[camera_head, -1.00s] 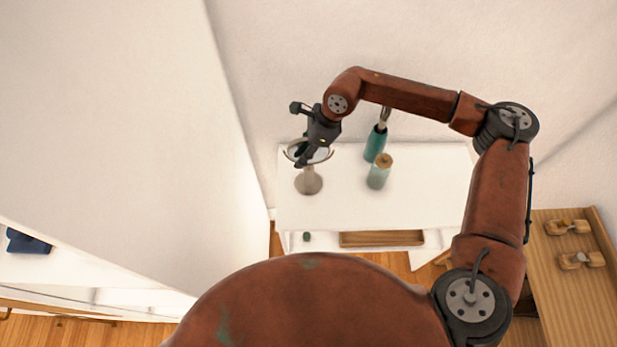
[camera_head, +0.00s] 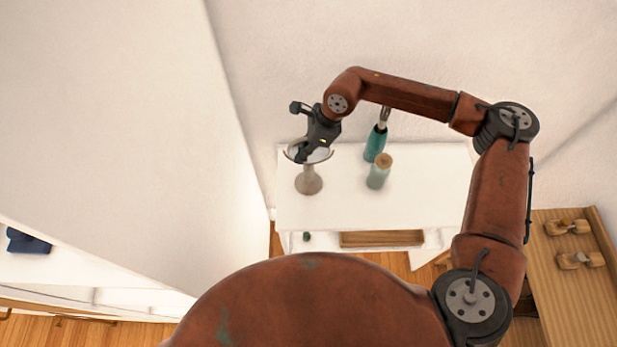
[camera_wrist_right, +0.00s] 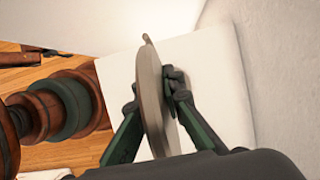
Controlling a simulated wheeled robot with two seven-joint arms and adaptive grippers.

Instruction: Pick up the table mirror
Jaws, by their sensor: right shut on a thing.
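The table mirror (camera_head: 309,183) stands upright on a white table (camera_head: 336,210), near its left end. It has a round grey base and stem, and a round head in a curved holder. My right gripper (camera_head: 304,153) is at the mirror's head from above and covers part of it. In the right wrist view the mirror's round disc (camera_wrist_right: 152,100) shows nearly edge-on between the two fingers of the right gripper (camera_wrist_right: 153,108), which is shut on it. My left gripper is not in view.
A white wall face rises close on the left. A wooden unit (camera_head: 575,290) stands at the right. The table's front right top is clear.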

